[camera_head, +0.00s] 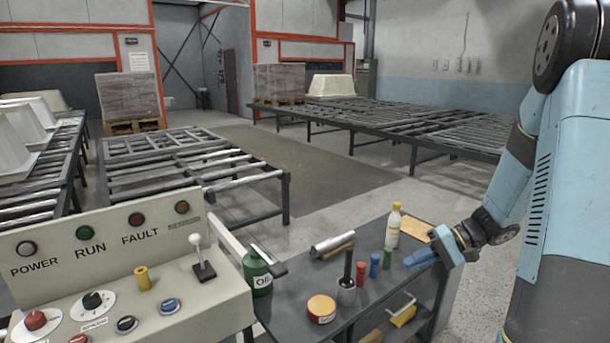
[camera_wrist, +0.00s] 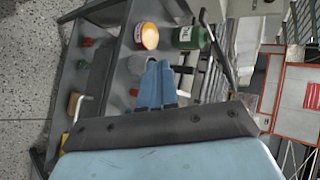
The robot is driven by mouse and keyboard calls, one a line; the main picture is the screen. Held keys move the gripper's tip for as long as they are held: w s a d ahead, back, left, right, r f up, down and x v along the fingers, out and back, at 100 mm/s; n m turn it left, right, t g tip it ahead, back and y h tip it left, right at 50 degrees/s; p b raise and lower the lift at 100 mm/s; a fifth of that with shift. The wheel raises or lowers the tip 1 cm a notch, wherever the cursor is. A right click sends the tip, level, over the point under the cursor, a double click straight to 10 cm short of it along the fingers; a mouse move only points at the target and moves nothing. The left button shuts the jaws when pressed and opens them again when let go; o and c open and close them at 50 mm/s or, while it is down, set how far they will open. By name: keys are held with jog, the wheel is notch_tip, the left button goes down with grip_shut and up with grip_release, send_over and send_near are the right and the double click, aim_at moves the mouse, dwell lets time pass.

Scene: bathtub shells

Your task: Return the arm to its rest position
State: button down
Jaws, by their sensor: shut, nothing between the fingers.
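My gripper (camera_head: 421,258) is at the right of the head view, at the end of my blue arm, near the right edge of the dark workbench (camera_head: 290,317). In the wrist view, the two blue fingers of my gripper (camera_wrist: 157,68) lie together with nothing between them. They overlap part of the bench items in that view. I cannot tell the exact height of the fingers above the bench.
The bench holds a green oil can (camera_head: 257,272), an orange tin (camera_head: 321,309), a pale bottle (camera_head: 393,226) and small coloured cylinders. A control panel (camera_head: 120,275) stands at left. Roller tables (camera_head: 190,180) lie behind; the floor (camera_head: 320,165) between them is clear.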

jog(key=s+a+r+t+h, duration=0.2)
jog(key=s+r+h, duration=0.3)
jog(key=s+r, duration=0.5)
jog(key=s+a+r+n+t+h, duration=0.1)
jog(key=s+a+r+t+h, duration=0.1)
jog(key=s+r+h, duration=0.4)
jog(key=s+r, duration=0.4)
jog(key=shift+r+n+t, duration=0.25)
jog(key=shift+n+t, duration=0.05)
jog(key=shift+t, duration=0.1)
